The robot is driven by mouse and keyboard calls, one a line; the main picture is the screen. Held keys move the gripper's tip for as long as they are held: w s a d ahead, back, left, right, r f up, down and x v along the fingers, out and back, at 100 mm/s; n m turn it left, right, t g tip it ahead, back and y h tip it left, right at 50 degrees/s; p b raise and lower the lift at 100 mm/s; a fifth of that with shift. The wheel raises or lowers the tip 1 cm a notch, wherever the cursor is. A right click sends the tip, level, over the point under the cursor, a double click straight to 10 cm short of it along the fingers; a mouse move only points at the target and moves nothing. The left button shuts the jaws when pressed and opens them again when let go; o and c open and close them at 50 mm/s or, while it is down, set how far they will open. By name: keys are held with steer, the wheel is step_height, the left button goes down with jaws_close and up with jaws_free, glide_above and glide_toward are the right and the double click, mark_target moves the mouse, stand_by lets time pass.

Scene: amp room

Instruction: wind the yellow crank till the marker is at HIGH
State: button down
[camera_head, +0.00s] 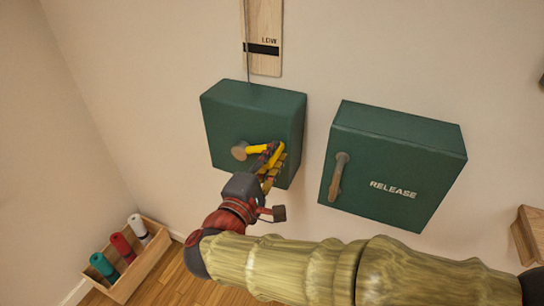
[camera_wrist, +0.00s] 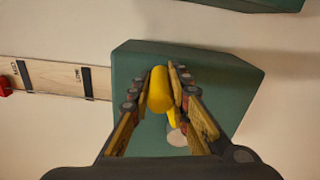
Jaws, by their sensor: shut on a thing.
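The yellow crank (camera_head: 258,149) sits on the front of the left green box (camera_head: 225,122), on a round hub (camera_head: 239,152). My gripper (camera_head: 272,160) is shut on the crank's yellow handle. In the wrist view the handle (camera_wrist: 160,90) lies between both fingers of my gripper (camera_wrist: 166,84). A wooden scale (camera_head: 264,20) with a dark LOW band stands above the box, and a thin cord runs along it. The wrist view shows the scale (camera_wrist: 55,77) with a second band, its label too small to read surely. A red piece (camera_wrist: 5,86), perhaps the marker, is at the left edge, past that band.
A second green box (camera_head: 400,150) labelled RELEASE, with a brown lever (camera_head: 338,177), is mounted to the right. A wooden tray (camera_head: 142,264) with green, red and white rolls stands on the floor at lower left.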

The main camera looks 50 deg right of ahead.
steer(key=shift+f, duration=0.15)
steer(key=c, duration=1.7)
jaws_free()
steer(key=shift+o, duration=0.2)
steer(key=shift+v, duration=0.75)
steer(key=v, duration=1)
steer(key=shift+a, duration=0.25)
steer(key=shift+s, duration=0.1)
